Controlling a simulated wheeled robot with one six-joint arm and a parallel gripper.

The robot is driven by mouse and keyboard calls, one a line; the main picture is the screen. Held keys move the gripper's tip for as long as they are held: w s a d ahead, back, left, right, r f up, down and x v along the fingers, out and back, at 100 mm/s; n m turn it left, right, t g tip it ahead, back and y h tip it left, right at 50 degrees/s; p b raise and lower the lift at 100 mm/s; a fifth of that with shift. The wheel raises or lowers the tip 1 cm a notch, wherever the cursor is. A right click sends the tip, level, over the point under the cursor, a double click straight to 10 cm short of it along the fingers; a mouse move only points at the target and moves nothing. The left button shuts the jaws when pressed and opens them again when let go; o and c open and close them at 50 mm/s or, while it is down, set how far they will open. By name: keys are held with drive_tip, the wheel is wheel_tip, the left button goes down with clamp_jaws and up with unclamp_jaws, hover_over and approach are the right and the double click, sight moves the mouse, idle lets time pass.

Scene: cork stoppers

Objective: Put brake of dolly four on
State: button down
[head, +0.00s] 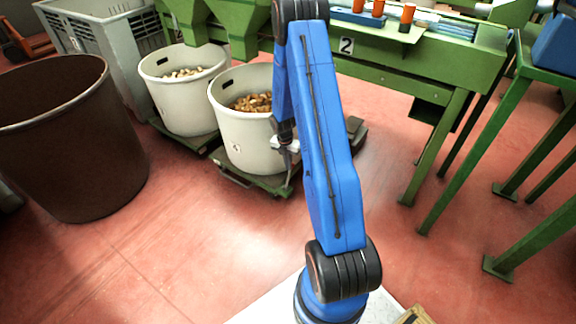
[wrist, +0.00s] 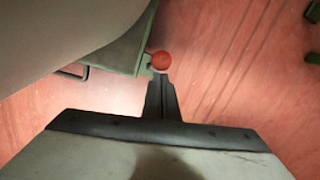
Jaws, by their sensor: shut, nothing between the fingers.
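Dolly four (head: 232,177) is a low green platform under a pale round tub (head: 240,120) marked 4, which holds corks. In the wrist view the dolly's green corner (wrist: 128,60) shows at upper left, beside the tub's grey wall (wrist: 50,40). A red ball knob (wrist: 162,60), apparently the brake lever's, sits at that corner. My gripper (wrist: 161,82) is shut and empty, its fingertips just below the knob in the picture; I cannot tell whether they touch. In the head view my gripper (head: 290,163) is low at the tub's right side, and the knob cannot be made out.
A second tub (head: 180,105) with corks stands on a dolly to the left. A large brown bin (head: 75,150) is further left, a grey crate (head: 100,45) behind. A green bench (head: 400,75) marked 2 stands behind and right. Red floor (head: 180,250) in front is clear.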

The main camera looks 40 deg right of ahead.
wheel_tip(320, 180, up, 10)
idle(0.7)
drive_tip(key=shift+r, duration=0.1)
idle(0.4)
drive_tip(key=s+a+r+m+t, duration=0.1)
drive_tip(key=s+a+r+m, duration=0.3)
drive_tip(key=r, duration=0.5)
drive_tip(key=s+a+r+m, duration=0.2)
drive_tip(key=a+r+m, duration=0.1)
drive_tip(key=a+r, duration=0.4)
drive_tip(key=s+a+r+m+t, duration=0.1)
drive_tip(key=s+a+r+m, duration=0.25)
drive_tip(key=r, duration=0.65)
drive_tip(key=s+a+r+m+t, duration=0.1)
drive_tip(key=s+a+r+m, duration=0.2)
drive_tip(key=s, duration=0.5)
drive_tip(key=s+a+r+m+t, duration=0.1)
drive_tip(key=s+a+r+m, duration=0.2)
drive_tip(key=s+a+m, duration=0.2)
drive_tip(key=s+a+r+m+t+y, duration=0.1)
drive_tip(key=s+a+r+m, duration=0.2)
drive_tip(key=s, duration=0.8)
drive_tip(key=shift+s+a+r+m, duration=0.35)
drive_tip(key=shift+a+m, duration=0.2)
drive_tip(key=shift+m, duration=0.7)
drive_tip(key=shift+a, duration=0.1)
